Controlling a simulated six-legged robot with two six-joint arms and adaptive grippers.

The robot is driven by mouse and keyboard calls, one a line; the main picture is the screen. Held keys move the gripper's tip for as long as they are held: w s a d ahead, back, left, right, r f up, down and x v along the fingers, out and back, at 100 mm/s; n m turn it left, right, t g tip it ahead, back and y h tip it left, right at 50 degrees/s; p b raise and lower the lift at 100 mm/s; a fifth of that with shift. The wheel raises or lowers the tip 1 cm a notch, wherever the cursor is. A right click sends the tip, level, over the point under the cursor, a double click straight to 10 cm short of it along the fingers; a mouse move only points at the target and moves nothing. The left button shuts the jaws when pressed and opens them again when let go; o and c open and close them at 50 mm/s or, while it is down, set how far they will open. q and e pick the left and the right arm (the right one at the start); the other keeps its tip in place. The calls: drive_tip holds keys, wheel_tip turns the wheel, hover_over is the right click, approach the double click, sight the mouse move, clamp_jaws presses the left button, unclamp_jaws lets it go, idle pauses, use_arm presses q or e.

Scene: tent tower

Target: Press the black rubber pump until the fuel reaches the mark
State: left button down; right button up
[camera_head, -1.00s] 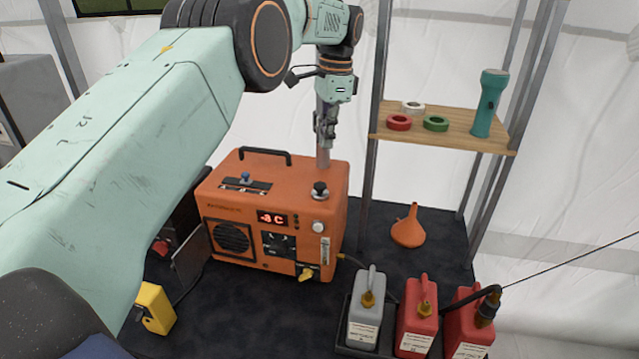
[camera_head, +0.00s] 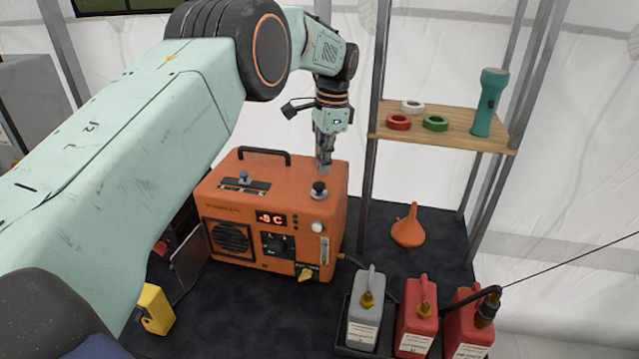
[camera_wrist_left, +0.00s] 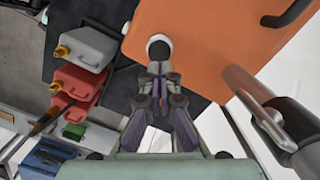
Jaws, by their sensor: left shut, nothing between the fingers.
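The orange heater (camera_head: 285,195) stands on the dark table with a lit red display reading about -8 C. The black rubber pump (camera_head: 319,189) sits on its top near the front right corner. My left gripper (camera_head: 324,168) is shut and empty, pointing down just above and slightly behind the pump; I cannot tell whether it touches.
A grey can (camera_head: 362,322) and red cans (camera_head: 416,318) stand at the front right. An orange funnel (camera_head: 408,228) is right of the heater. A wooden shelf (camera_head: 455,138) holds tape rolls and a teal flashlight.

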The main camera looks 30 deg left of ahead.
sight(322, 183)
use_arm(q)
drive_tip(key=shift+s+f, duration=0.1)
drive_tip(key=shift+f, duration=0.7)
drive_tip(key=shift+s+a+f, duration=0.15)
drive_tip(key=shift+f, duration=0.1)
drive_tip(key=shift+f, duration=0.15)
wheel_tip(322, 183, down, 2)
drive_tip(key=shift+b, duration=0.3)
drive_tip(key=shift+w+d+r+p, duration=0.15)
drive_tip(key=shift+w+d+r, duration=0.1)
drive_tip(key=shift+w+d, duration=0.35)
drive_tip(key=shift+w+d+r+p, duration=0.15)
drive_tip(key=shift+w+d+r, duration=0.1)
drive_tip(key=shift+w+d, duration=0.35)
drive_tip(key=shift+a, duration=0.1)
